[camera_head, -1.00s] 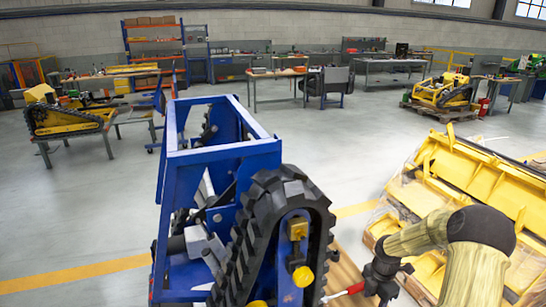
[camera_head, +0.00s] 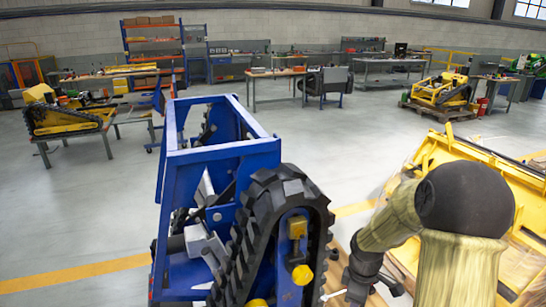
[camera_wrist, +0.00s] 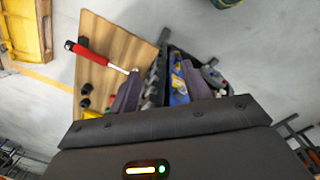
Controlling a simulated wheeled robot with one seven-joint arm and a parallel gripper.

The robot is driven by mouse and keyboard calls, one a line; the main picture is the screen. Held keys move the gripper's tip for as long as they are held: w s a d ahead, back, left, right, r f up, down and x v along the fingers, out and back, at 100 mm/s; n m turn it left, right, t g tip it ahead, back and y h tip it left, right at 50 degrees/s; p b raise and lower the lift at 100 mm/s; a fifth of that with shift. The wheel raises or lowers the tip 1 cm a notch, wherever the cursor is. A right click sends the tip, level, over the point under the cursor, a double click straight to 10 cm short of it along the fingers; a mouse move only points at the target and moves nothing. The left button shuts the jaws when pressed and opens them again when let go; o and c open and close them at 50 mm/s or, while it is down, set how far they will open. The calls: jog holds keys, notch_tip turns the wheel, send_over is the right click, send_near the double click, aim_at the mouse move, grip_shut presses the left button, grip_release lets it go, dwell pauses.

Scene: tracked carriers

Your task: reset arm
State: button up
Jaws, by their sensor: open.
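My gripper (camera_wrist: 160,88) shows in the wrist view with its two purplish fingers apart and nothing seen between them. Below and beyond it a red-handled tool (camera_wrist: 86,53) with a metal shaft lies over a wooden board (camera_wrist: 122,45). Its shaft end reaches close to the left finger; I cannot tell whether they touch. In the head view my arm comes in at the lower right, bent, with its dark wrist low beside the tracked carrier; the fingers are not clear there.
A blue tracked carrier (camera_head: 222,156) with a black rubber track (camera_head: 256,225) stands directly in front. A yellow carrier body (camera_head: 480,165) lies at the right. Open floor (camera_head: 75,220) lies to the left.

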jog(key=s+a+r+m+t, duration=0.1)
jog(key=s+a+r+m, duration=0.2)
jog(key=s+m, duration=0.3)
jog(key=s+a+r+m+t, duration=0.1)
jog(key=s+a+r+m, duration=0.2)
jog(key=s+r+m, duration=0.1)
jog(key=shift+s+a+r+m+y, duration=0.2)
jog(key=shift+s+m+y, duration=0.1)
jog(key=shift+s+m, duration=0.7)
jog(key=shift+w, duration=0.15)
